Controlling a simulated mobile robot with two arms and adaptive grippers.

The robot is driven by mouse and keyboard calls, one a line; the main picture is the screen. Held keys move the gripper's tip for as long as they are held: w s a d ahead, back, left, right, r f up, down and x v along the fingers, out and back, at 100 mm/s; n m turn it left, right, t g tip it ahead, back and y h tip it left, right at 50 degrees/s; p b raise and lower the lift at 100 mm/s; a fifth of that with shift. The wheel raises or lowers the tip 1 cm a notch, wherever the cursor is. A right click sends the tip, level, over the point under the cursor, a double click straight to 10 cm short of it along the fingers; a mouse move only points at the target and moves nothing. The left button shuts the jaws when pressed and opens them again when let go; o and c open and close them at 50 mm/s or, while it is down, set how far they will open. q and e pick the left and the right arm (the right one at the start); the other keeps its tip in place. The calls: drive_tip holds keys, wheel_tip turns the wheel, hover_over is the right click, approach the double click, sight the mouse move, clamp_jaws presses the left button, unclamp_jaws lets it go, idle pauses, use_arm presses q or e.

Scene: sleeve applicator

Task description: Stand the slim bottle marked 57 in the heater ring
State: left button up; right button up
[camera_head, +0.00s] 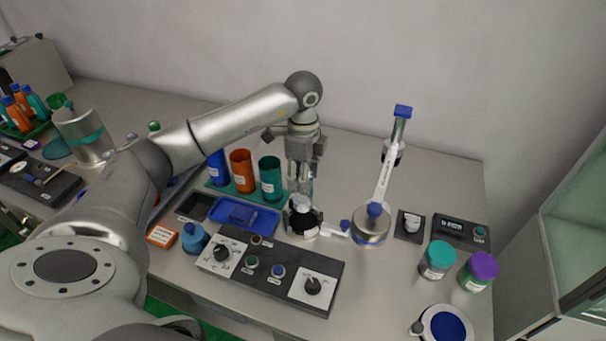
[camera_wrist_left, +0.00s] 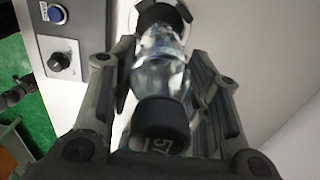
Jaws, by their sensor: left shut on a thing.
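The slim bottle is clear with a dark cap marked 57; it shows best in the left wrist view (camera_wrist_left: 160,78), between my gripper's fingers. My left gripper (camera_head: 300,180) points down and is shut on the bottle; it also shows in the left wrist view (camera_wrist_left: 160,85). The heater ring (camera_head: 303,228) is a pale and black round fixture on the table, directly below the gripper. The bottle's lower end is at or just above the ring's dark opening (camera_wrist_left: 163,14); I cannot tell whether it touches. My right gripper is not in view.
A black control panel (camera_head: 270,272) with knobs and buttons lies in front of the ring. A blue tray (camera_head: 262,222) and coloured cups (camera_head: 241,170) stand to the left. A tall press with a blue-topped arm (camera_head: 384,180) stands close on the right. Lidded jars (camera_head: 437,260) stand farther right.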

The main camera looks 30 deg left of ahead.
sight(303, 196)
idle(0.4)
use_arm(q)
drive_tip(key=shift+f+b, duration=2.25)
drive_tip(key=shift+f, duration=1.3)
drive_tip(key=o, duration=1.3)
drive_tip(key=o, duration=0.5)
drive_tip(key=shift+r+p, duration=3.4)
drive_tip(key=shift+r, duration=1.15)
